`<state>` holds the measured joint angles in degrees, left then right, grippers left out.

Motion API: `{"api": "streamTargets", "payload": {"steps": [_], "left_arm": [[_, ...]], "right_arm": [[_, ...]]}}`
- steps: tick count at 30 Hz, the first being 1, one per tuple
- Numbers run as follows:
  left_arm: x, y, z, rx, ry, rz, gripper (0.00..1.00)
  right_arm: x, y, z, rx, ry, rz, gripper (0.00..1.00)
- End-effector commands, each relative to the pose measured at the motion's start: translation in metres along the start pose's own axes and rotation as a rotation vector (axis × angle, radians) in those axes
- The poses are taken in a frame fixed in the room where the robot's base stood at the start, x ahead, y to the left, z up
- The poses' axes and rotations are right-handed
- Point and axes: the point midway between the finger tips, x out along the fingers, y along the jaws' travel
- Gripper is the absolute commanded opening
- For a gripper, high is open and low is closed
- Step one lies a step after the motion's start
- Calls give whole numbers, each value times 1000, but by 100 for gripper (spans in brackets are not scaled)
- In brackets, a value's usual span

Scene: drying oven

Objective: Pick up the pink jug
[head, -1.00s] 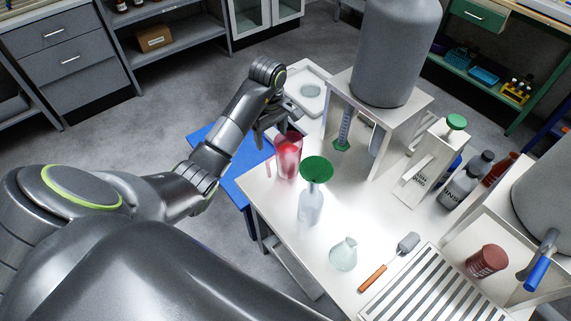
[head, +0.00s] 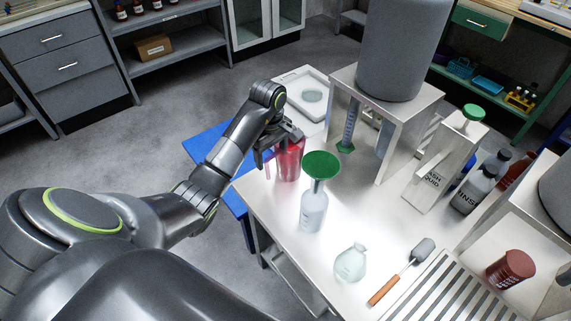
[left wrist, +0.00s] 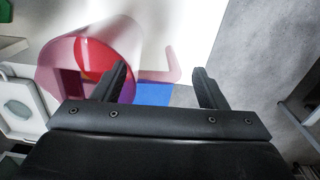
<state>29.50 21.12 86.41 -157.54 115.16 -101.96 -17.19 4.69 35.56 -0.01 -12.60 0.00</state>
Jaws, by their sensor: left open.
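The pink jug (head: 289,166) stands at the near left edge of the white table, see-through with red inside. Its handle points left, towards the table's edge. My left gripper (head: 266,157) is open beside the jug and hides part of its top. In the left wrist view the jug (left wrist: 72,62) fills the upper left, and its pink handle (left wrist: 172,66) shows beyond the gap between the open fingers of that gripper (left wrist: 160,84). One finger overlaps the jug's wall in the picture; I cannot tell whether they touch. My right gripper is not in view.
A bottle with a green funnel (head: 320,165) stands close to the jug's right. A round flask (head: 351,262) and a brush-like tool with an orange handle (head: 384,290) lie nearer. A white balance (head: 303,80) and a grey tank on a stand (head: 400,50) are behind.

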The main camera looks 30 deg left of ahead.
Motion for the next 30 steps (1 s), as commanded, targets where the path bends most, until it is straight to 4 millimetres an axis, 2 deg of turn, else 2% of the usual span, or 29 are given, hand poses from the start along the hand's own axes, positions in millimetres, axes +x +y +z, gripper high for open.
{"api": "streamTargets", "payload": {"steps": [1, 6, 15, 17, 30], "left_arm": [[10, -2, 0, -1, -2, -4, 66], [31, -2, 0, -1, -2, -3, 66], [37, -1, 0, 0, 0, -1, 66], [37, -1, 0, 0, 0, 0, 60], [37, -1, 0, -1, 0, -1, 2]], "right_arm": [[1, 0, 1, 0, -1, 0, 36], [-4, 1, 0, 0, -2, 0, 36], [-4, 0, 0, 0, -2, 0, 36], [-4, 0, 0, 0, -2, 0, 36], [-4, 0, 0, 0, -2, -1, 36]]}}
